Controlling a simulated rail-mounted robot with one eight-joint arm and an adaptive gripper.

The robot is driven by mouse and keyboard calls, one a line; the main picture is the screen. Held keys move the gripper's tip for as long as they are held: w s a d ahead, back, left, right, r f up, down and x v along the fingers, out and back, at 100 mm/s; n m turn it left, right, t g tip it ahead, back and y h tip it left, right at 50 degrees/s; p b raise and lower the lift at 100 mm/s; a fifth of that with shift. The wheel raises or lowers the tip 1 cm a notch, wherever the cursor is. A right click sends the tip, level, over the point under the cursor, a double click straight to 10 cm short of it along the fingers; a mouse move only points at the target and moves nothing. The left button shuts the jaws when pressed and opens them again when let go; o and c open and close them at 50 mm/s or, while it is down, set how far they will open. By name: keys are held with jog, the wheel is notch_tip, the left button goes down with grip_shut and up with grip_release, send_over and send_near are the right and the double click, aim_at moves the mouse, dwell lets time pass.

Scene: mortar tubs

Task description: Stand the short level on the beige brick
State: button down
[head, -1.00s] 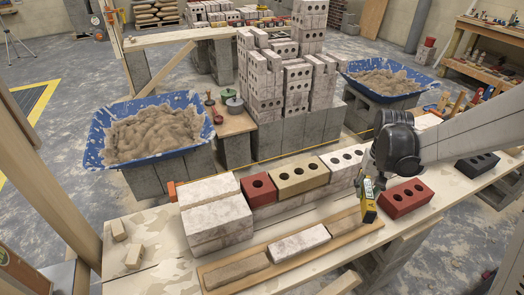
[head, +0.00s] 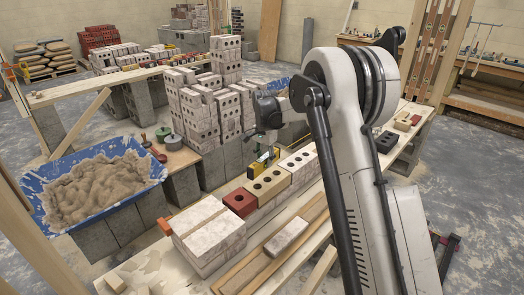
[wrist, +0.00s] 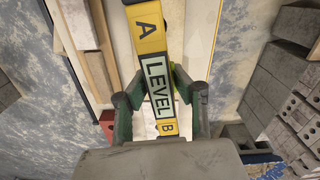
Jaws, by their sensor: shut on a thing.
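The short level (head: 262,161) is yellow and dark, and shows just behind or above the far edge of the beige brick (head: 268,184). I cannot tell whether they touch. The beige brick has three holes and sits in a row between a red brick (head: 239,202) and a white holed brick (head: 300,163). My gripper (head: 272,150) is shut on the level. The beige brick is not clear there.
Pale block stacks (head: 208,235) stand at the near end of the row. A wooden board with a pale brick (head: 286,237) lies in front. A tall stack of holed bricks (head: 215,110) rises behind, left of my gripper. A blue mortar tub (head: 98,185) is at left.

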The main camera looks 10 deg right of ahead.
jog(key=shift+m, duration=0.7)
jog(key=shift+w+f+b, duration=0.3)
jog(key=shift+w+f, duration=0.15)
jog(key=shift+f, duration=0.45)
jog(key=shift+w+f+b, duration=0.35)
jog(key=shift+w+f, duration=0.05)
jog(key=shift+f, duration=0.55)
jog(key=shift+w+f+b, duration=0.3)
jog(key=shift+w+f, duration=0.15)
jog(key=shift+f, duration=0.45)
jog(key=shift+f, duration=0.35)
jog(key=c, duration=1.4)
grip_release()
